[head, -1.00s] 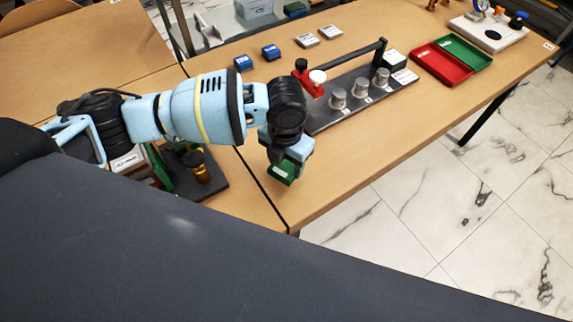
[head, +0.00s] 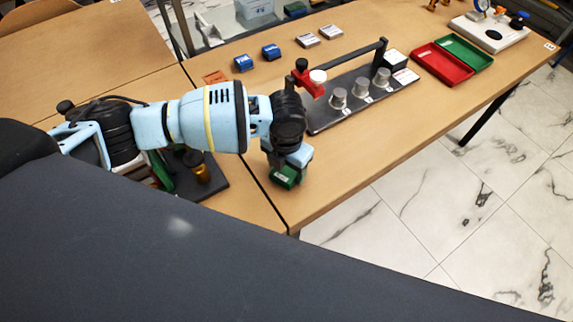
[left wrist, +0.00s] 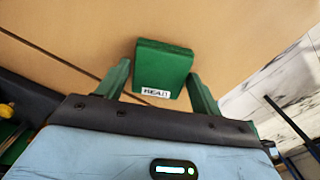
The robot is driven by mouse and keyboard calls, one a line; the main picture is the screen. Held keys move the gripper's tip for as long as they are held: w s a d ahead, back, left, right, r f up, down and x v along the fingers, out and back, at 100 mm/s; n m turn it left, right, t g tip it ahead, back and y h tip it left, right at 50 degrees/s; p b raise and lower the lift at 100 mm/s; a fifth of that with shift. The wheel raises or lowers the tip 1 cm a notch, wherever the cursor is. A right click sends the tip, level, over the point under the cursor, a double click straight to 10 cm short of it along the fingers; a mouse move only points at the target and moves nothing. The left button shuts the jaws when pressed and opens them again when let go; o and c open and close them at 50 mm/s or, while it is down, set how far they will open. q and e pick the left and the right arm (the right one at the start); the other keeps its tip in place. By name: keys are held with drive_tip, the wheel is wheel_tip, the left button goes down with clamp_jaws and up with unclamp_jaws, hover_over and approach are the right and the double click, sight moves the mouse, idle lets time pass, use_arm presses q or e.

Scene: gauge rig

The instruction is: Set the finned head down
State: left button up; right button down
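The finned head (left wrist: 164,68) is a green block with a white label, partly legible as "HEAD", in the left wrist view. In the head view the green head (head: 284,179) shows under my left gripper (head: 286,168), above the near edge of the wooden table. I cannot tell whether its underside touches the table. My right gripper is not in view.
A dark plate (head: 322,119) with silver cylinders and a red clamp (head: 307,82) lies just right of my gripper. Red (head: 440,66) and green (head: 465,53) trays are farther right. Blue blocks (head: 243,63) stand behind. The table is bare around the head, close to its front edge.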

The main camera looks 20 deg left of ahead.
sight(287, 171)
use_arm(q)
drive_tip(key=shift+o, duration=1)
wheel_tip(287, 171, up, 12)
drive_tip(key=p, duration=0.1)
drive_tip(key=shift+r, duration=0.2)
